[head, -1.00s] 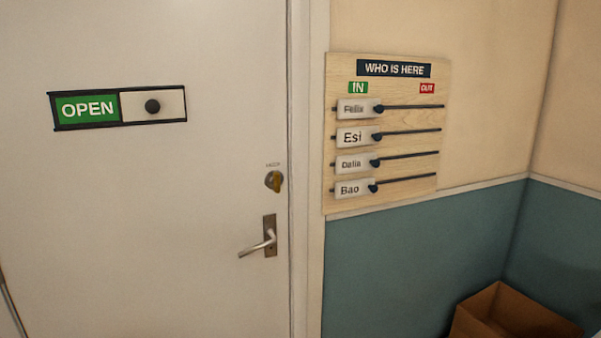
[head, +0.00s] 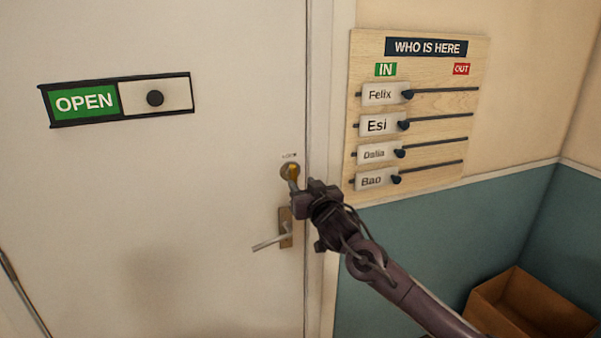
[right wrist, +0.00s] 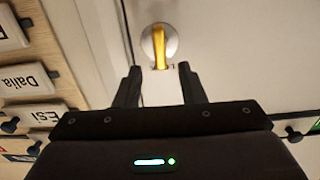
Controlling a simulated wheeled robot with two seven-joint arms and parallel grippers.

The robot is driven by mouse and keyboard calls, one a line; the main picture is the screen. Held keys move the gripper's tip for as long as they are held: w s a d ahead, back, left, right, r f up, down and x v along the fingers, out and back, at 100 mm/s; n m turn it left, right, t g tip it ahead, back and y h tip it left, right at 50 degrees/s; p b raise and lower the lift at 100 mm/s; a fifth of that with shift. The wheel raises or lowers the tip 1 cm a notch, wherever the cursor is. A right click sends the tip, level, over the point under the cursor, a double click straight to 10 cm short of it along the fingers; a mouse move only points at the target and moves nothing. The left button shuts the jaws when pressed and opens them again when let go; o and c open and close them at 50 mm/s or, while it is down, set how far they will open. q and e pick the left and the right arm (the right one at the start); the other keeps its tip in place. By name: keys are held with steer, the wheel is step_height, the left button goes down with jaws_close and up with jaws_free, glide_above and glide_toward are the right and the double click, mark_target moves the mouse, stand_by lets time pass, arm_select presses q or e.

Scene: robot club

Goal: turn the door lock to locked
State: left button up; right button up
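The door lock (head: 290,171) is a round silver plate with a yellow turn piece, on the white door (head: 220,200) above the lever handle (head: 272,243). In the right wrist view the lock (right wrist: 160,45) lies just beyond the fingertips, its yellow piece pointing along the picture's vertical. My right gripper (head: 300,189) reaches in from the lower right, close below and right of the lock. In the right wrist view its two fingers (right wrist: 160,70) are apart, with nothing held between them. Whether they touch the lock cannot be told. My left gripper is not in view.
A sliding sign reading OPEN (head: 84,103) is on the door's left. A wooden WHO IS HERE board (head: 440,75) with several name sliders hangs right of the door frame, close to my right arm. A cardboard box (head: 530,308) stands at lower right.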

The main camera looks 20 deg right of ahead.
mark_target(295, 175)
steer(key=w+p, duration=0.1)
steer(key=w, duration=0.4)
steer(key=shift+a, duration=0.1)
steer(key=shift+w+p, duration=0.35)
steer(key=shift+w, duration=0.15)
steer(key=shift+w, duration=0.1)
steer(key=c, duration=0.8)
